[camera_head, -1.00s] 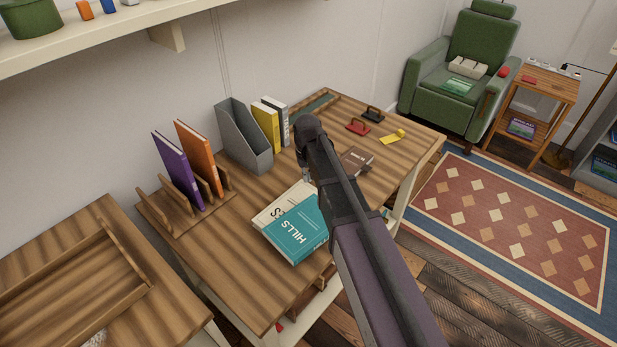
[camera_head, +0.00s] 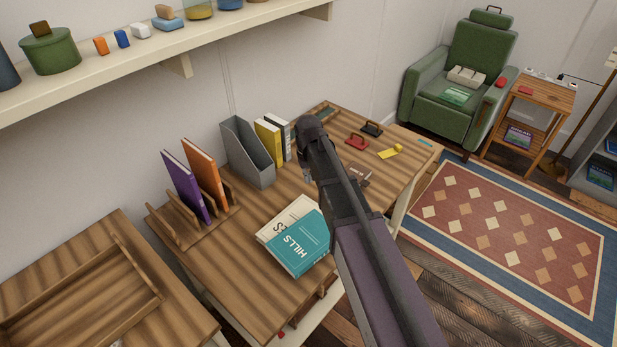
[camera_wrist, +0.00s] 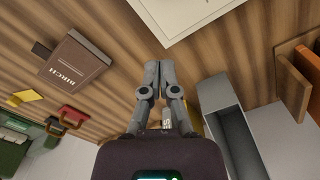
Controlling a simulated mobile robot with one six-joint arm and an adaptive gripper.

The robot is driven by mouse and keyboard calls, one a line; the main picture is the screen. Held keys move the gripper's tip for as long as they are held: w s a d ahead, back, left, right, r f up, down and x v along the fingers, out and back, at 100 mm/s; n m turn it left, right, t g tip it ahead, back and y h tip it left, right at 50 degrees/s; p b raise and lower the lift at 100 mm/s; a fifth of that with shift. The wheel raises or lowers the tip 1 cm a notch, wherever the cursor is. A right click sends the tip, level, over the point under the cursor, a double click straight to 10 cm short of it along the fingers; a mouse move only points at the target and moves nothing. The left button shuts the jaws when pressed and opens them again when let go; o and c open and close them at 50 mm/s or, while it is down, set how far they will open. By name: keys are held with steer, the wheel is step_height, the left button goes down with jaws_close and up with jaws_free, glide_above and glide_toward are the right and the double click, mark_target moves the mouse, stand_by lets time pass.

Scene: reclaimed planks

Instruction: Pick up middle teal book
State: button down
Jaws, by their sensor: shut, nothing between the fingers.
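A teal book with HILLS on its cover (camera_head: 303,252) lies flat on the plank table. It overlaps a cream book (camera_head: 272,229), whose cover is partly hidden. My gripper (camera_head: 307,174) is above the table, behind the teal book and apart from it, partly hidden by my arm. In the wrist view my gripper (camera_wrist: 151,68) has its fingertips together with nothing between them. A corner of the cream book (camera_wrist: 182,14) shows at the top there; the teal book is not in that view.
A grey magazine holder (camera_head: 248,152), yellow book (camera_head: 268,140) and wooden rack (camera_head: 165,222) with purple and orange books line the back. A brown book (camera_wrist: 75,68) lies near my gripper. Red (camera_head: 356,142) and black (camera_head: 371,129) handled objects stand farther right. A shelf (camera_head: 120,67) overhangs the back.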

steer(key=shift+r, duration=0.1)
steer(key=c, duration=0.8)
jaws_free()
steer(key=shift+s+d, duration=0.15)
steer(key=shift+o, duration=0.8)
steer(key=s+d+m, duration=0.3)
steer(key=s+d, duration=1.3)
steer(key=d, duration=0.2)
steer(key=shift+s+m, duration=0.3)
steer(key=shift+d, duration=0.1)
steer(key=shift+s, duration=0.1)
